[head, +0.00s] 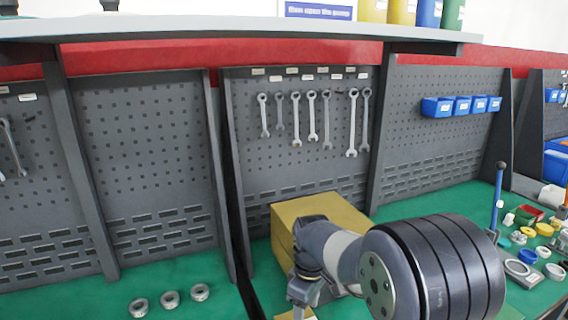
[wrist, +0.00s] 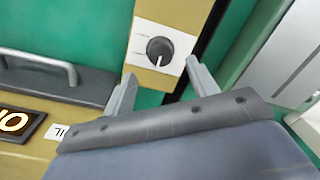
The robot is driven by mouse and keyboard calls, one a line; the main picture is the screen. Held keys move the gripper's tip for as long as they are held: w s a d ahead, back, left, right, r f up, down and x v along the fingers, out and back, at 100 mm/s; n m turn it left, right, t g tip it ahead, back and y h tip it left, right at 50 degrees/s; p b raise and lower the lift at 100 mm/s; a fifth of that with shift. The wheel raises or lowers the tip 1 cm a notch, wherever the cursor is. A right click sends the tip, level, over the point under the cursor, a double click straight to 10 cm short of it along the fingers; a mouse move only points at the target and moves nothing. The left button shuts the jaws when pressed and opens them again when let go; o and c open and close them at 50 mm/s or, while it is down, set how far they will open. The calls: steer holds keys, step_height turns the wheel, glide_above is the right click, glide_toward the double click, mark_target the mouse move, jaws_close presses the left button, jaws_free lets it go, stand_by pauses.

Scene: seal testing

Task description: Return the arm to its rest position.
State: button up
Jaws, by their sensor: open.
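My arm reaches in from the lower right of the head view, in front of a yellow box on the green bench. My gripper (wrist: 158,88) shows in the wrist view with its two fingers spread apart and nothing between them. Beyond the fingertips is a black rotary knob (wrist: 160,50) on a pale panel with a yellowish face. I cannot tell whether the fingers touch the panel.
The yellow box (head: 340,208) stands close behind my arm. Several metal rings (head: 170,299) lie at the front left. Wrenches (head: 312,115) hang on the pegboard, with blue bins (head: 462,106) to the right. Small parts (head: 527,256) crowd the bench at right. A shelf (head: 230,30) runs overhead.

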step_height(320, 180, down, 6)
steer(key=shift+s+r, duration=0.15)
steer(key=shift+r, duration=0.1)
steer(key=shift+f, duration=0.15)
steer(key=m, duration=1.1)
steer(key=shift+m+t+p, duration=0.3)
steer(key=shift+r+m, duration=0.3)
steer(key=shift+r, duration=0.05)
step_height(320, 180, up, 10)
steer(key=shift+d, duration=0.2)
steer(key=shift+s+r, duration=0.1)
